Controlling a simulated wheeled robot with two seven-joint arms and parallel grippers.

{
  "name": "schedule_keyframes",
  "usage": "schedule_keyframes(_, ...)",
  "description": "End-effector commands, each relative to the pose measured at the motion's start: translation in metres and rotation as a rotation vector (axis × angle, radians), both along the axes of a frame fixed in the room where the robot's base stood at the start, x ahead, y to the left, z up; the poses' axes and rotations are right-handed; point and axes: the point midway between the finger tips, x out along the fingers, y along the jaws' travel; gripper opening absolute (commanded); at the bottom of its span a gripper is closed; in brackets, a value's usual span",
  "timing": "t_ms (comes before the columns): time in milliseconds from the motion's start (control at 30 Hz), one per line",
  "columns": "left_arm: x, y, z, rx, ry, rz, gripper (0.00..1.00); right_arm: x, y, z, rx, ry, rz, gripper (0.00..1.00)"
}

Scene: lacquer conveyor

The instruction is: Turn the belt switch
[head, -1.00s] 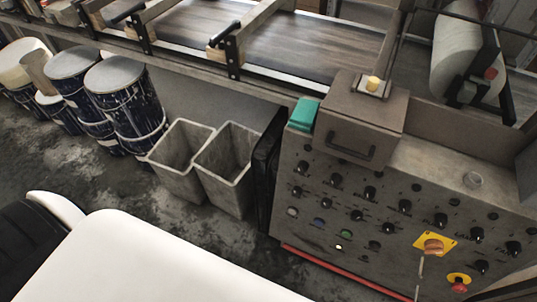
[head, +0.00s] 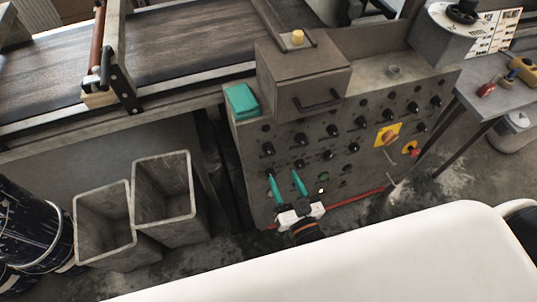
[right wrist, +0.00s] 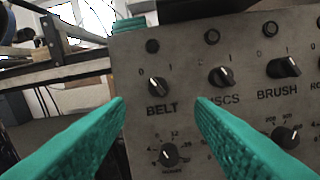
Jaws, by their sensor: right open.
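The belt switch is a black knob (right wrist: 157,86) on the grey control panel, above the label BELT in the right wrist view. Its white mark points up and left, toward 0. In the head view it is the leftmost knob (head: 267,149) of the upper knob row. My right gripper (head: 283,174) is open, its two teal fingers pointing at the lower left of the panel. In the right wrist view the fingers (right wrist: 160,101) stand apart on either side, below the switch, with nothing between them. My left gripper is not in view.
The DISCS knob (right wrist: 221,76) and BRUSH knob (right wrist: 284,67) sit right of the switch, with a smaller dial (right wrist: 168,154) below it. A teal box (head: 241,100) lies atop the panel's left end. Two grey bins (head: 165,203) stand left; a red emergency button (head: 412,150) sits right.

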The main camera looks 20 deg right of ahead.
Motion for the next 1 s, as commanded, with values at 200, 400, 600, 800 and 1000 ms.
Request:
schedule_keyframes(200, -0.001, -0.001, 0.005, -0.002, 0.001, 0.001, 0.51, 0.047, 0.003, 0.001, 0.0, -0.002, 0.0, 0.49)
schedule_keyframes(400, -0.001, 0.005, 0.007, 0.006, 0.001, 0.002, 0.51, 0.076, 0.005, 0.0, 0.0, 0.0, 0.0, 0.49)
schedule_keyframes(600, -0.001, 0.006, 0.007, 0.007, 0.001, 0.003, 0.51, 0.086, 0.006, 0.0, 0.0, 0.002, 0.0, 0.49)
schedule_keyframes(800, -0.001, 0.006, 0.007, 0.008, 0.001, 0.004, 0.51, 0.086, 0.006, -0.001, 0.0, 0.002, 0.0, 0.49)
schedule_keyframes(1000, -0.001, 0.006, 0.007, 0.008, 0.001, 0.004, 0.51, 0.086, 0.006, -0.001, 0.0, 0.002, 0.0, 0.25)
